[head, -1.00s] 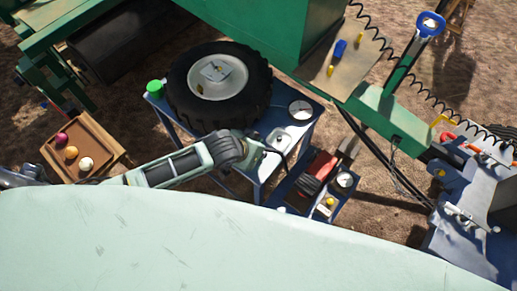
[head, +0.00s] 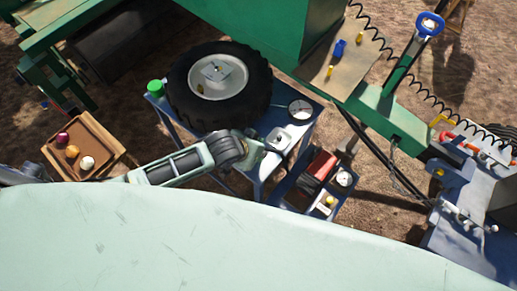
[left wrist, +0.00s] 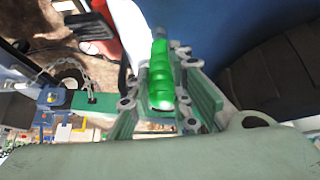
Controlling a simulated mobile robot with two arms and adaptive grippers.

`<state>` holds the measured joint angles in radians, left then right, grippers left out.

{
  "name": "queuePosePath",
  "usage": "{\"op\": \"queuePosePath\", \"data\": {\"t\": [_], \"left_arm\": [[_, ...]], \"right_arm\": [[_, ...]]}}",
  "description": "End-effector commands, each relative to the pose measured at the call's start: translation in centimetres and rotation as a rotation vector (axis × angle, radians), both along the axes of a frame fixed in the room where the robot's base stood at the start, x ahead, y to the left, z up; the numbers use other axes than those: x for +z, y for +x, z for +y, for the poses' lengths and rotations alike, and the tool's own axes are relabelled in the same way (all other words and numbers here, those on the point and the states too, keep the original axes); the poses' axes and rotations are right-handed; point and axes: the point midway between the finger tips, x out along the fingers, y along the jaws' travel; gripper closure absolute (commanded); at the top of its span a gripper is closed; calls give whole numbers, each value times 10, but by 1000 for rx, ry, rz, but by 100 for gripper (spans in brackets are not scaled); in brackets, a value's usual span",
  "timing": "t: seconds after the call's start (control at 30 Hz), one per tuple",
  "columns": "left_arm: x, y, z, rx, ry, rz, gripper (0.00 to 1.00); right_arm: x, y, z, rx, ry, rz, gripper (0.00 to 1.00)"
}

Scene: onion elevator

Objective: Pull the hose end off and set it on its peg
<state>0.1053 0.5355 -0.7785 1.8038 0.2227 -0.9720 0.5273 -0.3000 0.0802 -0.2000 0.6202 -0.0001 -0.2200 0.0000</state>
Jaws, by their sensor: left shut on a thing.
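My left gripper (head: 277,143) reaches over the blue cart (head: 258,186) from the left, beside its near right part. In the left wrist view its jaws (left wrist: 165,100) are shut around a green ribbed piece (left wrist: 161,75) with a grey tip, which looks like the hose end. Whether it is still joined to anything at its tip I cannot tell. In the head view this piece is hidden or too small to make out. I cannot make out the peg for certain. My right gripper is not in view.
A large black tyre (head: 260,97) lies on the cart, with a green container (head: 156,87) and a dial gauge (head: 301,109) near it. A wooden crate (head: 58,156) stands left.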

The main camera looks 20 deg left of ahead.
Motion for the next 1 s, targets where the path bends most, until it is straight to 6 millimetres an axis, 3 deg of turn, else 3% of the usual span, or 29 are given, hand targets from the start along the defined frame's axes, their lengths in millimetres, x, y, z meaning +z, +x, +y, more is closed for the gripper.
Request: {"op": "queuePosePath", "data": {"t": [0.77, 0.8, 1.0], "left_arm": [[-12, 0, 0, 1, 0, 0, 100], [-12, 0, 0, 1, 0, 0, 80], [-12, 0, 0, 0, 0, 0, 62]], "right_arm": [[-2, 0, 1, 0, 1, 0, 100], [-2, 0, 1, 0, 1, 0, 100], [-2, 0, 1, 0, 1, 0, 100]]}}
